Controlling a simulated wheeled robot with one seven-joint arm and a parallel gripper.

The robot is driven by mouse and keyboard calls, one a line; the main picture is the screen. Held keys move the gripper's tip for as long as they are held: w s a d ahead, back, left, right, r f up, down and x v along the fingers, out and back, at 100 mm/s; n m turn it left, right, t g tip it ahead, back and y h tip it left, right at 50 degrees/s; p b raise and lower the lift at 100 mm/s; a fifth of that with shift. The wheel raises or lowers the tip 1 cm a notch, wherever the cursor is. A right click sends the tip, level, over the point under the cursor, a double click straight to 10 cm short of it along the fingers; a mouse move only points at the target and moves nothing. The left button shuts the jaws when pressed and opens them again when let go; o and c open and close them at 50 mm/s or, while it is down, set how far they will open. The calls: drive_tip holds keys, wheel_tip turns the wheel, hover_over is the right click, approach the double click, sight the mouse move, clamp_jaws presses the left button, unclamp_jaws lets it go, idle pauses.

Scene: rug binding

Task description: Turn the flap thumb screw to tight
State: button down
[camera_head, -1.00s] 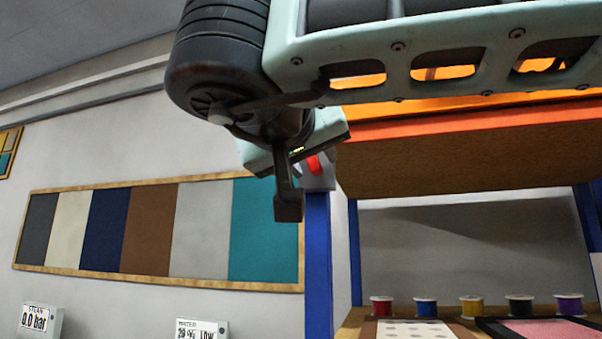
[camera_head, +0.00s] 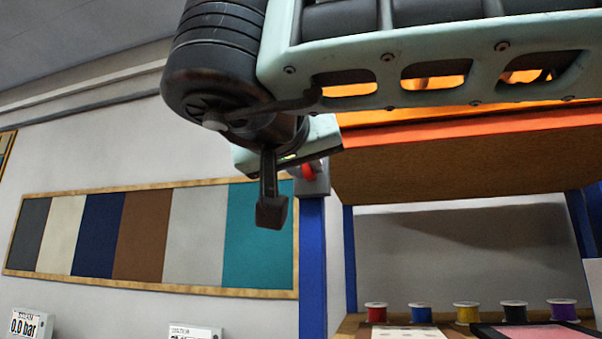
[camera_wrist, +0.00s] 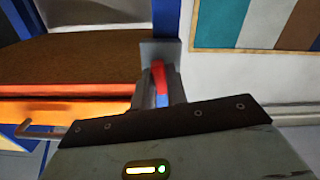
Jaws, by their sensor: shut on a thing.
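A red thumb screw (camera_head: 308,172) sits on a small grey block (camera_head: 320,182) at the top of a blue post, under the flap's edge. In the wrist view the red screw (camera_wrist: 158,78) stands between the two fingers of my gripper (camera_wrist: 161,92), in front of the grey plate (camera_wrist: 160,50). A small blue part (camera_wrist: 162,102) shows below the red. My gripper is shut on the screw. In the head view one dark finger (camera_head: 271,208) hangs at the left, and the grip itself is partly hidden. I see no readable tight mark.
The brown flap (camera_head: 440,165) with an orange-red edge spans right of the post (camera_head: 313,260). Several thread spools (camera_head: 462,312) line the bench below. A framed colour-swatch board (camera_head: 140,240) hangs on the wall at left.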

drive_tip(key=m+b, duration=0.2)
drive_tip(key=m, duration=0.4)
drive_tip(key=shift+f, duration=0.1)
drive_tip(key=m+b, duration=0.3)
drive_tip(key=m, duration=0.3)
drive_tip(key=shift+a+m, duration=0.1)
drive_tip(key=shift+m, duration=0.2)
drive_tip(key=m+b, duration=0.2)
drive_tip(key=m, duration=0.2)
drive_tip(key=shift+b, duration=0.3)
drive_tip(key=shift+m+b, duration=0.75)
drive_tip(key=shift+m, duration=1.25)
drive_tip(key=c, duration=1.4)
unclamp_jaws()
drive_tip(key=shift+r, duration=0.2)
